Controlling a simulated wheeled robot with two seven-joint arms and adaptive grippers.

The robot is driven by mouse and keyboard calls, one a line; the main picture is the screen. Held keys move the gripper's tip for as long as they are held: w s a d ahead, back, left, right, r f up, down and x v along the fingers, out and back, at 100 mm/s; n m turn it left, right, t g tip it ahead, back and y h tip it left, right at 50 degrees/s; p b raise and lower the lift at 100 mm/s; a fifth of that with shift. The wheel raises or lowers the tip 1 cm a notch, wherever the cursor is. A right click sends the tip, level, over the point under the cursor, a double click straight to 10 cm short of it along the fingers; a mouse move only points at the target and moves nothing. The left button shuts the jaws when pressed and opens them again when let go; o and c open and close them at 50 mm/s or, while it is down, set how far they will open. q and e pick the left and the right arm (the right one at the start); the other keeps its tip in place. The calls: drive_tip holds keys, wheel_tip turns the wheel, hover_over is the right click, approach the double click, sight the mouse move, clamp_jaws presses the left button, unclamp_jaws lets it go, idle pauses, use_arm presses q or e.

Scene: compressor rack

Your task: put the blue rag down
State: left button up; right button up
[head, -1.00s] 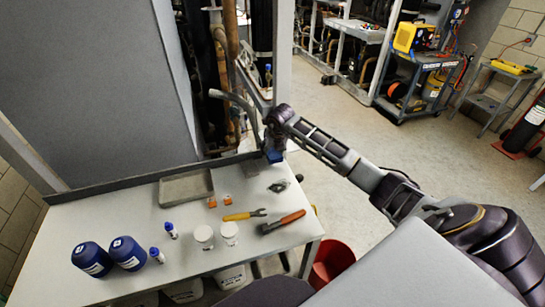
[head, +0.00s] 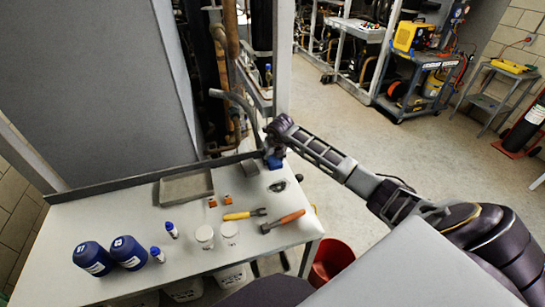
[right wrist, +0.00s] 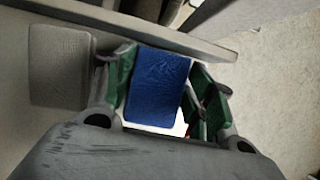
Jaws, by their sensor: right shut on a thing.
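The blue rag (head: 275,162) is at the far right corner of the white bench, in my right gripper (head: 273,152). In the right wrist view the rag (right wrist: 157,85) is a folded blue block between the two green-padded fingers (right wrist: 160,88), which are shut on it. It is close to the bench top; I cannot tell whether its underside touches. My left gripper is not in view.
A grey block (head: 250,168) stands just left of the rag, and also shows in the wrist view (right wrist: 62,68). A grey tray (head: 186,199), pliers (head: 244,214), an orange-handled tool (head: 283,221) and blue bottles (head: 93,257) lie on the bench (head: 75,217).

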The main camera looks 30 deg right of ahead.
sight(276, 165)
drive_tip(key=o, duration=0.9)
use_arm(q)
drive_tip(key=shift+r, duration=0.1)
use_arm(e)
drive_tip(key=shift+r, duration=0.1)
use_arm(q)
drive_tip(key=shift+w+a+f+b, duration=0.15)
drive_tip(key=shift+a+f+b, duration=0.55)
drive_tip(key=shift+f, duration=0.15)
use_arm(e)
drive_tip(key=v, duration=1.2)
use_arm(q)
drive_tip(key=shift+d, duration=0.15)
